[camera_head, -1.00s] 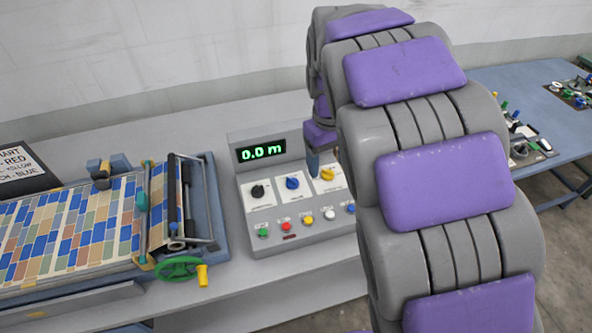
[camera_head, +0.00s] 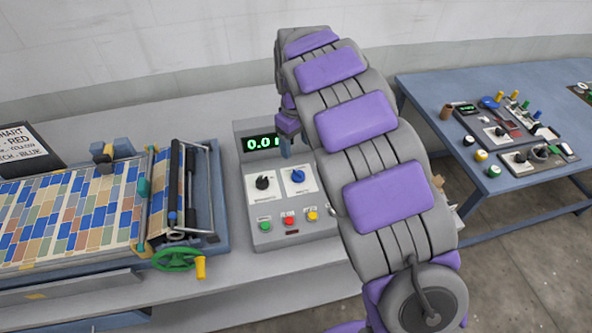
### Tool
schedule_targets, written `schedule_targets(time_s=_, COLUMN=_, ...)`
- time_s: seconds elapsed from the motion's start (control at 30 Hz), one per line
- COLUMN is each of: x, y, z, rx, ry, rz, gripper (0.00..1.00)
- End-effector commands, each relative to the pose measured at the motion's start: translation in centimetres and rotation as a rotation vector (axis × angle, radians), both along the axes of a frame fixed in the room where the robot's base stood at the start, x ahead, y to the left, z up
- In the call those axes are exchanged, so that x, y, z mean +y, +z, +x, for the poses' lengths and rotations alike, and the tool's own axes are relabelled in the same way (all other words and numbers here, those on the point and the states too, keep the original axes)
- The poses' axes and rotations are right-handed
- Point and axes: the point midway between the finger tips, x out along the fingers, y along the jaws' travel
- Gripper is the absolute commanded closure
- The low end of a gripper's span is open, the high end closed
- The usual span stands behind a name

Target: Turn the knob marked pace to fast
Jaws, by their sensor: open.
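The grey control console (camera_head: 262,208) stands right of the press, with a green-lit display (camera_head: 262,143) partly covered by my arm. A black knob (camera_head: 262,183) and a blue knob (camera_head: 297,176) sit on white plates. Their captions are too small to read, so I cannot tell which is marked pace. A yellow knob seen earlier on the right is now hidden behind my arm. My gripper (camera_head: 287,153) is open, just above and left of the blue knob in the picture, apparently apart from it; its jaws are small and partly covered.
Green (camera_head: 265,226), red (camera_head: 289,220) and yellow (camera_head: 311,214) buttons line the console front. The press (camera_head: 205,200) with a green handwheel (camera_head: 177,258) stands left. A chart (camera_head: 25,150) is cut off at the left edge. A blue table (camera_head: 425,85) with small devices stands right.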

Motion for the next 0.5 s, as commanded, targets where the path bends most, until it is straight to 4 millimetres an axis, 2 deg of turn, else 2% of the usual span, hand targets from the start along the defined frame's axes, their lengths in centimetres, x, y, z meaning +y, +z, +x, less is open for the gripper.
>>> schedule_targets(time_s=0.03, x=-0.2, y=-1.2, z=-0.1, rx=0.004, ry=-0.002, rz=0.000, gripper=0.32)
schedule_targets(time_s=0.3, x=-0.3, y=-6.5, z=-0.1, rx=0.004, ry=-0.002, rz=0.000, gripper=0.32)
schedule_targets(time_s=0.5, x=0.0, y=-9.6, z=-0.1, rx=0.001, ry=-0.001, rz=-0.001, gripper=0.32)
